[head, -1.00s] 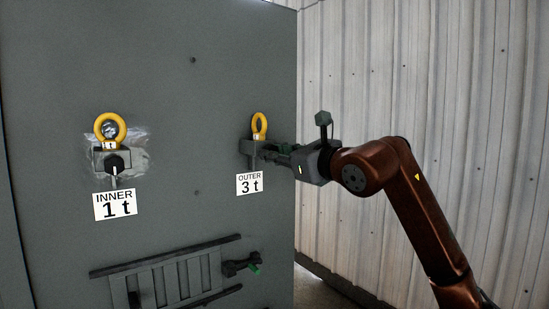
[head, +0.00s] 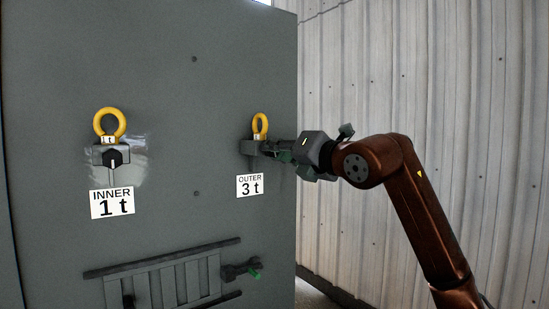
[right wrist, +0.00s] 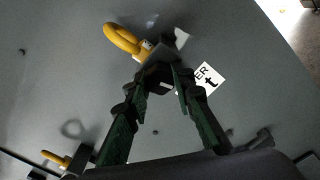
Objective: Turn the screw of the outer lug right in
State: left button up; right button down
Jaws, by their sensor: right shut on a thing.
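The outer lug (head: 250,147) is a grey block with a yellow ring on the grey panel, above the "OUTER 3 t" label. In the right wrist view, the outer lug (right wrist: 166,45) is at the top, turned in the picture. My right gripper (head: 280,150) reaches it from the right in the head view. In the right wrist view my right gripper (right wrist: 162,76) has its two fingers shut on the dark screw head (right wrist: 157,74) at the lug's front. The fingertips hide part of the screw, and its depth cannot be told. My left gripper is not in view.
The inner lug (head: 111,153), with a yellow ring and dark knob, sits left above its "INNER 1 t" label. A dark slatted grille (head: 170,277) and a green-tipped handle (head: 245,269) are lower on the panel. A corrugated wall (head: 430,90) stands to the right.

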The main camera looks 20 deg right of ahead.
jog(key=shift+f+m+b, duration=0.25)
jog(key=shift+m+b, duration=0.25)
jog(key=shift+m, duration=1.1)
jog(key=c, duration=2)
grip_release()
jog(key=o, duration=0.3)
jog(key=shift+s+d+r, duration=0.2)
jog(key=shift+s, duration=0.15)
jog(key=shift+o, duration=0.4)
jog(key=shift+w+a, duration=0.15)
jog(key=shift+w, duration=0.05)
jog(key=v, duration=1.2)
